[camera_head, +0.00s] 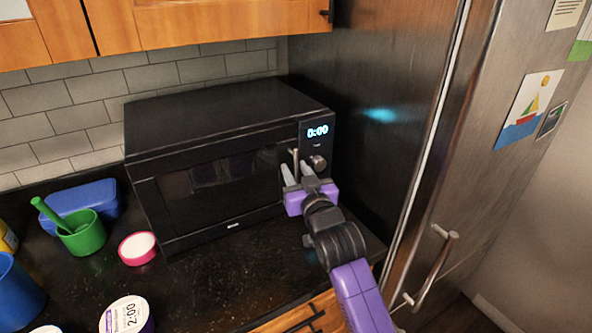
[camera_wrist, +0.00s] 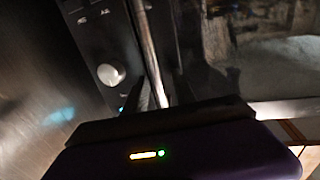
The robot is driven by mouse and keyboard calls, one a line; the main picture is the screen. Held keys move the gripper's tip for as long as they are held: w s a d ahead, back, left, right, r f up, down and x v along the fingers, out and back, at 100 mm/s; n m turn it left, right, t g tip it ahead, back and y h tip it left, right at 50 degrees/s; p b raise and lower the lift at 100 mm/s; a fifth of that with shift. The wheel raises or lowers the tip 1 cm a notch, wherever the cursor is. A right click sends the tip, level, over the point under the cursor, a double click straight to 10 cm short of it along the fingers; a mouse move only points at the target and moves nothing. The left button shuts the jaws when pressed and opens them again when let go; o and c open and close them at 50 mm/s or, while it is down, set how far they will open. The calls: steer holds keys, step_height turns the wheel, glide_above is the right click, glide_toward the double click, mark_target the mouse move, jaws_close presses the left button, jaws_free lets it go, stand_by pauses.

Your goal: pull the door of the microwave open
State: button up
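The black microwave (camera_head: 215,160) stands on the dark counter, its door (camera_head: 220,185) shut flush with the front. Its upright metal handle (camera_head: 294,158) is at the door's right edge, left of the control panel. In the wrist view the handle (camera_wrist: 148,45) runs down to between my dark fingers. My gripper (camera_head: 296,171) is in front of the handle, its two fingers apart and pointing at it. The fingertips are close to the handle; I cannot tell whether they touch it. The lower end of the handle is partly hidden by the fingers.
A round knob (camera_head: 318,162) sits just right of the handle. The tall dark fridge (camera_head: 365,130) stands close on the right. A pink-rimmed tub (camera_head: 138,248), a green cup (camera_head: 82,235) and a blue container (camera_head: 85,198) are left. Counter before the microwave is clear.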

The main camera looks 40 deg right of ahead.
jaws_close()
stand_by(1.4)
